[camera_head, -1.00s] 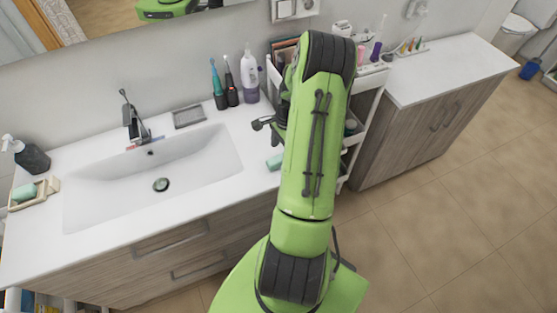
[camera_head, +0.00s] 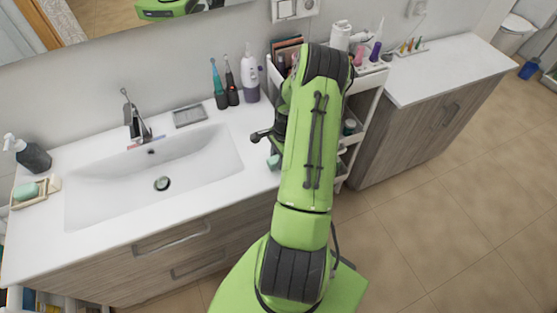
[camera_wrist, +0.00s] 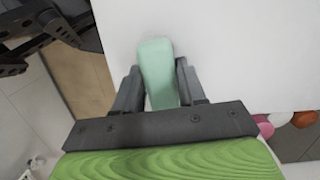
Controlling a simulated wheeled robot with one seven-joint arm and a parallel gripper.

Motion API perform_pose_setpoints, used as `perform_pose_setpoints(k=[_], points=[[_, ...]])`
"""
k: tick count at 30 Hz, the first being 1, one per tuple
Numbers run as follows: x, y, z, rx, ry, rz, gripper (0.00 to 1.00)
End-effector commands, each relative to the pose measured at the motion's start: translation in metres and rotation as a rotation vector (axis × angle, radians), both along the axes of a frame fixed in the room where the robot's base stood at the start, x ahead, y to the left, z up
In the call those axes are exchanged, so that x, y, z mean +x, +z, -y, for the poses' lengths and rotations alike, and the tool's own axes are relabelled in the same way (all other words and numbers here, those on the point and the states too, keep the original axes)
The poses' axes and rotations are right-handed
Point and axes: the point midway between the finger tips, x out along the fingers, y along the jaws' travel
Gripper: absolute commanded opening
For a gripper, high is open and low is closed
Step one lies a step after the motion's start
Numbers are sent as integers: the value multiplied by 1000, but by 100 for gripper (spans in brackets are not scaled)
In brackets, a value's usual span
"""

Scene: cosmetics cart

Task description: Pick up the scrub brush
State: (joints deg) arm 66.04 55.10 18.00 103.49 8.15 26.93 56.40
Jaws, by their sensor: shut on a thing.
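The scrub brush appears as a mint-green block (camera_wrist: 158,72) between the two dark fingers of my gripper (camera_wrist: 158,88) in the wrist view. My gripper is shut on it, with the block's far end sticking out past the fingertips. White counter surface is behind it. In the head view a small part of the mint-green block (camera_head: 273,162) shows at the counter's right end, beside my green arm. My arm hides most of the gripper there. I cannot tell whether the block touches the counter.
A sink (camera_head: 150,175) with a faucet (camera_head: 137,122) takes up the left counter. A soap dish (camera_head: 40,197) holds a green bar. Two toothbrushes and a bottle (camera_head: 249,80) stand near the wall. A white cart (camera_head: 366,82) with several items stands right of my arm.

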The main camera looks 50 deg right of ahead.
Motion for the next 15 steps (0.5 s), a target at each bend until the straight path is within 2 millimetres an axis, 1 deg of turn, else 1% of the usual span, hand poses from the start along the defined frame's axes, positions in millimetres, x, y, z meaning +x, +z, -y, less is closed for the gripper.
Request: perform_pose_setpoints(k=[3,5,8,12,15], points=[[0,1,0,0,0,0,10],[0,6,0,-1,0,0,10],[1,25,1,-5,1,3,10],[1,62,1,-7,-1,2,10],[0,83,1,-4,0,2,10]])
